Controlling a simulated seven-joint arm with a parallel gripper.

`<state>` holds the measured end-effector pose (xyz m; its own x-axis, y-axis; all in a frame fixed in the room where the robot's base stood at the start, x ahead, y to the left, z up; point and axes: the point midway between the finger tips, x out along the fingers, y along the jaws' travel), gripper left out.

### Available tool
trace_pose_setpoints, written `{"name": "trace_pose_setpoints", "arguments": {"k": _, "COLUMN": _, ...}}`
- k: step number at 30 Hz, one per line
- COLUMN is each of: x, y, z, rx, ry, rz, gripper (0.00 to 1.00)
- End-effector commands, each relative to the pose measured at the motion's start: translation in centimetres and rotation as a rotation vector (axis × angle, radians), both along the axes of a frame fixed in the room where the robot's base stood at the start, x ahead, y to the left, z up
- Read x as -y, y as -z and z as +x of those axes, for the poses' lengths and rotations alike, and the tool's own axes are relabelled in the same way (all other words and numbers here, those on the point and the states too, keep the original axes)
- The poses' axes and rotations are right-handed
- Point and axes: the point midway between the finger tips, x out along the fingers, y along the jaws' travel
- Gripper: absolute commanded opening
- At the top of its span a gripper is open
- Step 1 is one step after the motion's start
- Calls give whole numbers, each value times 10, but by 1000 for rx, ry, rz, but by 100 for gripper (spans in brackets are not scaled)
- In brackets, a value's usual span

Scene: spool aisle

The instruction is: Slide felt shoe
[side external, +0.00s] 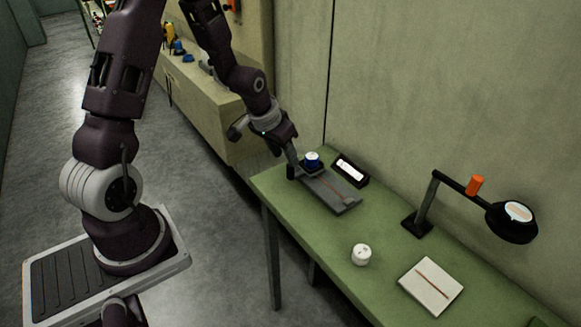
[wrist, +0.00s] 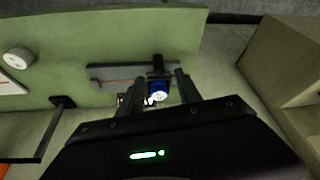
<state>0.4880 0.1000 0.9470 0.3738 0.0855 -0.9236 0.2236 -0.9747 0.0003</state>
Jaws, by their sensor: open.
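A grey plate (side external: 332,191) with a thin reddish line lies at the far end of the green table. A blue knob with a white top (side external: 311,159) stands at the plate's far end, by a dark block that may be the felt shoe; I cannot tell for sure. My gripper (side external: 294,162) is low at that end, close beside the knob. In the wrist view my open fingers (wrist: 161,80) stand either side of the blue knob (wrist: 159,91) and a dark upright piece (wrist: 158,66). I cannot tell whether a finger touches them. The grey plate (wrist: 112,74) also shows there.
A black holder with a white label (side external: 350,170) sits behind the plate, near the wall. A white round spool (side external: 361,254), a white pad with a red line (side external: 431,287) and a black lamp (side external: 512,223) stand nearer on the green table (side external: 310,234). Bare tabletop lies between.

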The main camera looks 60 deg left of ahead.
Motion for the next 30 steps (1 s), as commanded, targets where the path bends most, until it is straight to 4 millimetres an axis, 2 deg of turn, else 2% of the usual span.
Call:
{"name": "trace_pose_setpoints", "arguments": {"k": 9, "x": -4, "y": 53, "z": 20, "rx": -3, "ry": 0, "rz": -1, "gripper": 41}}
{"name": "trace_pose_setpoints", "arguments": {"k": 13, "x": -5, "y": 61, "z": 24, "rx": -1, "ry": 1, "rz": 0, "gripper": 41}}
{"name": "trace_pose_setpoints", "arguments": {"k": 19, "x": -5, "y": 61, "z": 25, "rx": 0, "ry": 1, "rz": 0, "gripper": 41}}
{"name": "trace_pose_setpoints", "arguments": {"k": 20, "x": -5, "y": 61, "z": 24, "rx": 0, "ry": 1, "rz": 0, "gripper": 39}}
{"name": "trace_pose_setpoints", "arguments": {"k": 26, "x": -5, "y": 61, "z": 24, "rx": -1, "ry": 1, "rz": 1, "gripper": 0}}
{"name": "trace_pose_setpoints", "arguments": {"k": 30, "x": -5, "y": 61, "z": 24, "rx": -1, "ry": 1, "rz": 1, "gripper": 0}}
